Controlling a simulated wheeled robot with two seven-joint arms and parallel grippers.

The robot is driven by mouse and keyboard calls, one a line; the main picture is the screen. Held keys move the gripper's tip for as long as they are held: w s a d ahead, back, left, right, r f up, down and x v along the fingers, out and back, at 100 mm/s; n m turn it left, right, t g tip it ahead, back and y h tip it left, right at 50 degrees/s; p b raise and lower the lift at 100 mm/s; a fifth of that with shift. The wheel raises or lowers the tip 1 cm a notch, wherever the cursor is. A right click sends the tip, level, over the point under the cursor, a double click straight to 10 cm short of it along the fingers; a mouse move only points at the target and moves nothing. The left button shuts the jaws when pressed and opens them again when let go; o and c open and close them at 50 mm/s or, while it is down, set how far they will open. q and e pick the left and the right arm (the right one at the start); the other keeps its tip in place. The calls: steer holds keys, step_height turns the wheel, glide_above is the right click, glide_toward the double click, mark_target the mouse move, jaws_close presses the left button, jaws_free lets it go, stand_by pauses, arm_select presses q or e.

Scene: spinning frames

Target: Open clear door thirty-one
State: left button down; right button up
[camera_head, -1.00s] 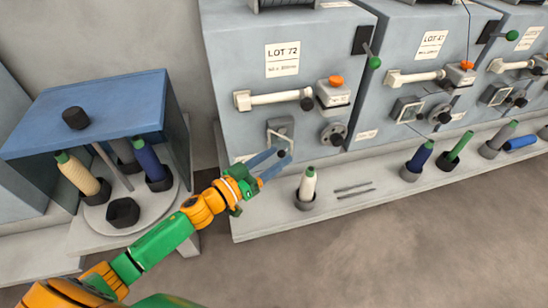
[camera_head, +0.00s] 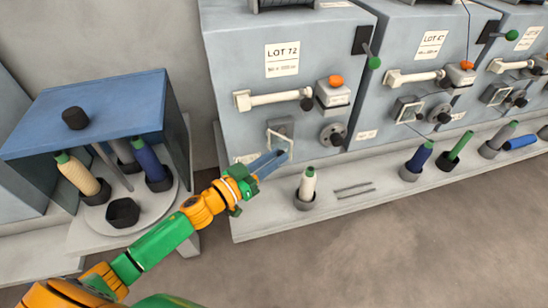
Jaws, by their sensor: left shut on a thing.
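A small clear door with a pale frame (camera_head: 289,142) stands on the lower front of the left spinning machine, below the LOT 72 label. It appears to stand out at an angle from its grey box (camera_head: 276,127). No number thirty-one is readable. My left gripper (camera_head: 282,156) reaches in from the lower left. Its blue fingers are shut at the lower edge of this frame, on what appears to be the door's dark knob, which they hide. My right gripper is not in view.
A white bobbin (camera_head: 308,183) in a dark cup and two thin rods (camera_head: 353,190) lie on the ledge right of my gripper. A blue-topped stand (camera_head: 110,100) with bobbins is at left. A round dial (camera_head: 333,134) sits right of the door.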

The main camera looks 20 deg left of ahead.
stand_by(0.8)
arm_select(q)
steer(key=a+m+g+h+b, duration=0.1)
steer(key=m+g+h, duration=0.2)
steer(key=s+a+m+g+h+b, duration=0.1)
steer(key=h, duration=0.1)
steer(key=shift+a+b, duration=0.3)
steer(key=c, duration=0.7)
jaws_free()
steer(key=shift+c, duration=0.2)
